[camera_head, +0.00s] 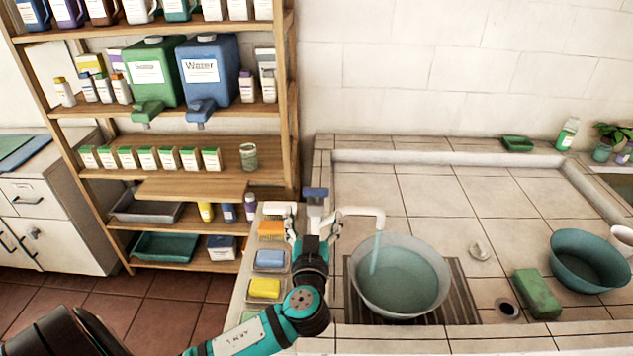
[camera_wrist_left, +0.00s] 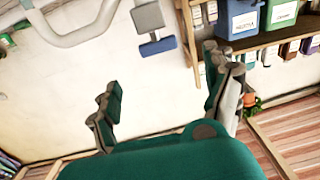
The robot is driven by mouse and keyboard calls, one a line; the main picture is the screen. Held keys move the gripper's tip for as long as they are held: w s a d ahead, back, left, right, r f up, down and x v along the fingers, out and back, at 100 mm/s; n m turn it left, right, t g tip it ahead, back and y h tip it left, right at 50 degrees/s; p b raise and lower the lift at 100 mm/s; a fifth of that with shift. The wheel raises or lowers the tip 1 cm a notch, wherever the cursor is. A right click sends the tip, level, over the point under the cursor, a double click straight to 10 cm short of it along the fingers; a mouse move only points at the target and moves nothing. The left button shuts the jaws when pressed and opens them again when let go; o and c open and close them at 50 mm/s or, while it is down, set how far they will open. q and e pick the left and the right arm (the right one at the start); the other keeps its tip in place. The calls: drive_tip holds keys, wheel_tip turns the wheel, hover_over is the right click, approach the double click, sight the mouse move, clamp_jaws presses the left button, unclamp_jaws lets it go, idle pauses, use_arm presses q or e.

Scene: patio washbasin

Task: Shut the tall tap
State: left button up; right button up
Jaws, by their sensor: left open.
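The tall tap (camera_head: 362,212) has a white curved spout over a glassy bowl (camera_head: 401,280). A stream of water runs from the spout into the bowl. The tap's blue lever (camera_head: 315,192) tops a pale post left of the spout. In the left wrist view the blue lever (camera_wrist_left: 157,46) and the white spout (camera_wrist_left: 75,36) show at the top. My left gripper (camera_head: 314,230) is open and empty, just in front of and below the lever in the head view. In the wrist view the lever lies between and beyond the two fingertips (camera_wrist_left: 162,72), apparently without contact. My right gripper is out of view.
Soap dishes with a yellow sponge (camera_head: 265,288) line the counter's left edge beside my left arm. A wooden shelf (camera_head: 215,153) with jugs and boxes stands to the left. A green sponge (camera_head: 537,293) and teal basin (camera_head: 588,262) sit right of the bowl. The tiles behind the bowl are mostly clear.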

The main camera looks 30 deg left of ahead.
sight(316, 191)
use_arm(q)
drive_tip(key=p+x, duration=0.3)
drive_tip(key=x, duration=0.6)
drive_tip(key=shift+w+a+r+p, duration=0.1)
drive_tip(key=shift+w+a+p, duration=0.05)
drive_tip(key=shift+w+p, duration=0.2)
drive_tip(key=shift+w+a, duration=0.3)
drive_tip(key=shift+w, duration=0.15)
